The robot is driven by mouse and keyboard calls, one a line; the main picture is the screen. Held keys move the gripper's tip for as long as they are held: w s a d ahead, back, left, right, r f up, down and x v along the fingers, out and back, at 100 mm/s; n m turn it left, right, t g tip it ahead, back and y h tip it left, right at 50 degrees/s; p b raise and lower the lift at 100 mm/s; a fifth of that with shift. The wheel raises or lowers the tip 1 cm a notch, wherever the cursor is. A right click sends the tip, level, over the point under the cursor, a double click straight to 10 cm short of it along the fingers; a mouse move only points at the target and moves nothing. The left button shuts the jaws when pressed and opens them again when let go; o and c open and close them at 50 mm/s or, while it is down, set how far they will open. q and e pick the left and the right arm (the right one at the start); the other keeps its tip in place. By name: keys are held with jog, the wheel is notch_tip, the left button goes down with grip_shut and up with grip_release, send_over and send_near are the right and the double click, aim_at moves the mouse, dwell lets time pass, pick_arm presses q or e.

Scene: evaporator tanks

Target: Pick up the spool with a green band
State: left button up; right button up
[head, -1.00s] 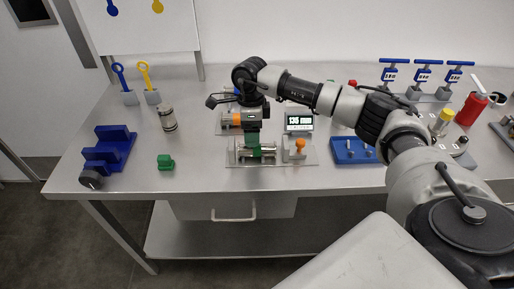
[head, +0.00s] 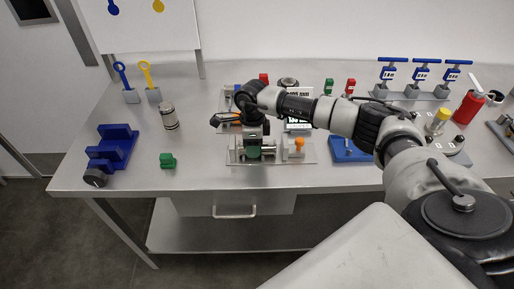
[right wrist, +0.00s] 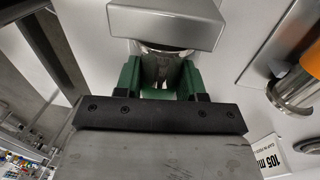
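The spool with a green band (head: 255,151) lies on its side in a metal holder on a plate at the front middle of the bench. My right gripper (head: 253,147) points down over its middle and hides most of it. In the right wrist view, green parts (right wrist: 190,80) stand on both sides of a shiny metal cylinder (right wrist: 160,64), close below the dark gripper palm. I cannot tell whether the fingers press on the spool or only stand around it. My left gripper is not in view.
Behind stands a similar holder with an orange-banded spool (right wrist: 291,92). An orange knob (head: 298,145) and a display (head: 298,125) are right of the green spool.

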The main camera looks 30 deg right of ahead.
jog(key=c, duration=0.4)
jog(key=shift+c, duration=0.2)
jog(key=shift+r, duration=0.15)
